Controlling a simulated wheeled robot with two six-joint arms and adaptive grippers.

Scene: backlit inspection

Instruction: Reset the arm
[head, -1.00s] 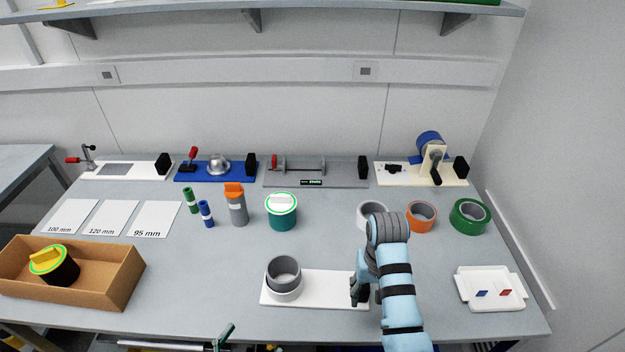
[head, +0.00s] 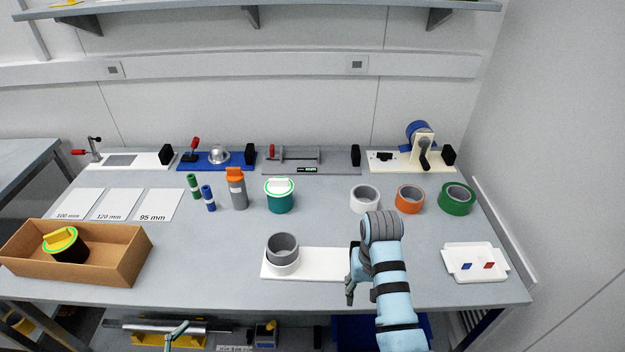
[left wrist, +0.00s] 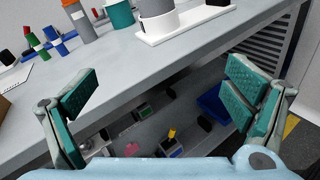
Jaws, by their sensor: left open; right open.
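My right gripper (head: 352,287) hangs from the blue arm over the right end of the white base plate, near the table's front edge. Its fingers point down and look empty, partly hidden by the arm. My left gripper shows at the bottom of the head view (head: 176,334), in front of and below the table edge. In the left wrist view the left gripper (left wrist: 160,105) has its two green-padded fingers wide apart with nothing between them. The white plate (head: 318,264) carries a grey ring (head: 283,246) set in a white ring.
A cardboard box (head: 115,262) with a yellow-topped black cylinder stands front left. A white tray (head: 475,263) with a blue and a red piece lies right. Tape rolls (head: 410,199), a teal canister (head: 280,200) and fixtures stand behind. A lower shelf holds several items.

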